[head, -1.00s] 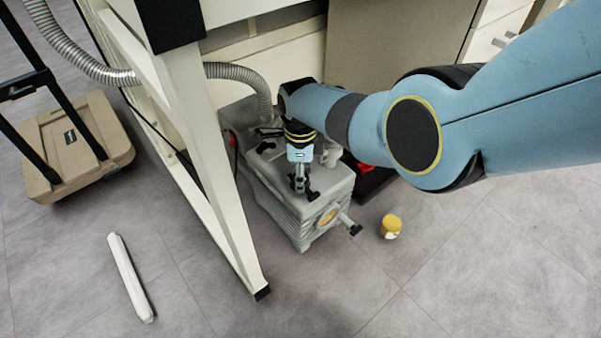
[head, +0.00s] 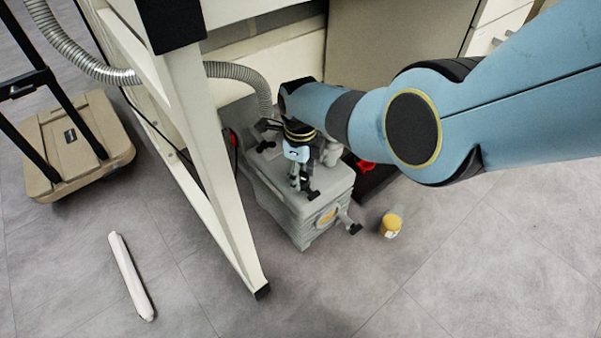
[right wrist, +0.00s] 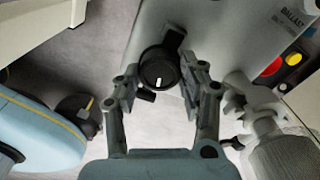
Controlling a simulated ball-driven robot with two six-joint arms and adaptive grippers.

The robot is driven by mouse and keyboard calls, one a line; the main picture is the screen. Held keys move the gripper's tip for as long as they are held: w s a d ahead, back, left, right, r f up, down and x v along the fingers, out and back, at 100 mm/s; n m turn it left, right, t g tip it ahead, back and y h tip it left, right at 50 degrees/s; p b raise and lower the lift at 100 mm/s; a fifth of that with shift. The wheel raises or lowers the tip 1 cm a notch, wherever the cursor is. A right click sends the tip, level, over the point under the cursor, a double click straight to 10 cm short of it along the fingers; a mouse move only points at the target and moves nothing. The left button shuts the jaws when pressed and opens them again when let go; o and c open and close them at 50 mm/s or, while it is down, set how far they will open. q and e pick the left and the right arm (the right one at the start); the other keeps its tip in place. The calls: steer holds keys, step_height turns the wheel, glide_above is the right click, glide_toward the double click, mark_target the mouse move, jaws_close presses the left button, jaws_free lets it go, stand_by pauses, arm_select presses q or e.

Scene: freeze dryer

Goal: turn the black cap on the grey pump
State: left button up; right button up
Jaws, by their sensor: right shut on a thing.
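The grey pump (head: 329,188) stands on the floor under the frame. The black cap (right wrist: 157,68), round with a white mark and short arms, is on its top in the right wrist view. My right gripper (right wrist: 158,72) points down at the cap and is shut on it, with one finger on each side. In the head view my right gripper (head: 301,183) is over the front part of the pump's top, and the cap (head: 313,194) is partly hidden by the fingers. My left gripper is not in view.
A ribbed metal hose (head: 238,70) runs to the back of the pump. A white frame leg (head: 226,200) stands close on the left. A yellow-capped jar (head: 391,225) is on the floor to the right. A white bar (head: 131,275) lies at left; the front floor is clear.

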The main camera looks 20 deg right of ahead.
mark_target(301, 177)
steer(key=o, duration=1.2)
step_height(301, 177, up, 12)
steer(key=shift+f, duration=0.1)
